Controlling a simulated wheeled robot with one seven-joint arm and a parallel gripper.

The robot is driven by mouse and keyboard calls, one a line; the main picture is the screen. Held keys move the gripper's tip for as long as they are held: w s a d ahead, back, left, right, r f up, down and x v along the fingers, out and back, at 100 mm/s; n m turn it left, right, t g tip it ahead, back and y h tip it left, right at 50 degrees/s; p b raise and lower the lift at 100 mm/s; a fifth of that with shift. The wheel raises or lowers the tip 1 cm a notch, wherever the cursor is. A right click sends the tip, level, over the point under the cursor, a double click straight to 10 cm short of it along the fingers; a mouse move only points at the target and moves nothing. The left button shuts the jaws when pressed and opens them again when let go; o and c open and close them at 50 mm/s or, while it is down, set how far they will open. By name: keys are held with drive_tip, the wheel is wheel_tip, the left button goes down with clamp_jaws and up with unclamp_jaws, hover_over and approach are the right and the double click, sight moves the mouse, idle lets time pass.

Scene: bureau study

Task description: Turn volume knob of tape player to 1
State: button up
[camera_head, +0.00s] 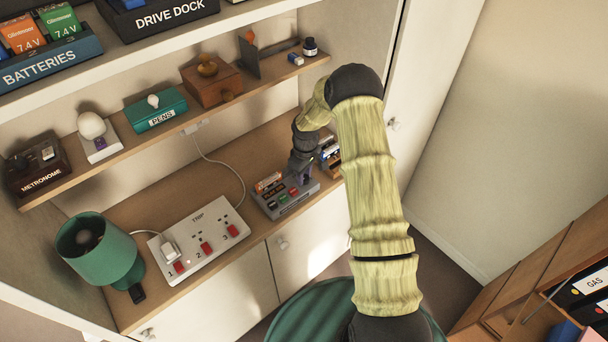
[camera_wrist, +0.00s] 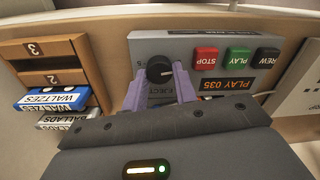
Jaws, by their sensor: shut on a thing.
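The tape player (camera_head: 288,196) is a grey box on the lower shelf board. It fills the upper middle of the wrist view (camera_wrist: 200,43), upside down there. It has red STOP (camera_wrist: 205,59), green PLAY (camera_wrist: 238,58) and black REW (camera_wrist: 268,57) buttons and a display (camera_wrist: 227,86) reading PLAY 035. Its round black volume knob (camera_wrist: 159,68) has a small light mark on the right side in the wrist view. My gripper (camera_wrist: 160,77) is shut on the knob, one purple finger on each side. In the head view, my gripper (camera_head: 303,175) hides the knob. The number scale is not readable.
A wooden cassette rack (camera_wrist: 80,50) with numbered slots stands close beside the player, with WALTZES (camera_wrist: 55,99) and BALLADS (camera_wrist: 70,117) cassettes near it. A white power strip (camera_head: 200,240) and green lamp (camera_head: 95,250) stand left. A shelf (camera_head: 170,135) with small objects runs above.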

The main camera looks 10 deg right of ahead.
drive_tip(key=shift+s+f+m+b, duration=0.1)
drive_tip(key=shift+f+m+b, duration=0.05)
drive_tip(key=shift+m+b, duration=0.15)
drive_tip(key=m+b, duration=0.2)
drive_tip(key=m, duration=0.1)
drive_tip(key=shift+d+f+b, duration=0.1)
drive_tip(key=shift+b, duration=0.2)
drive_tip(key=shift+m+b, duration=1)
drive_tip(key=shift+m, duration=1)
drive_tip(key=o, duration=1)
drive_tip(key=shift+r, duration=0.2)
drive_tip(key=shift+r, duration=0.1)
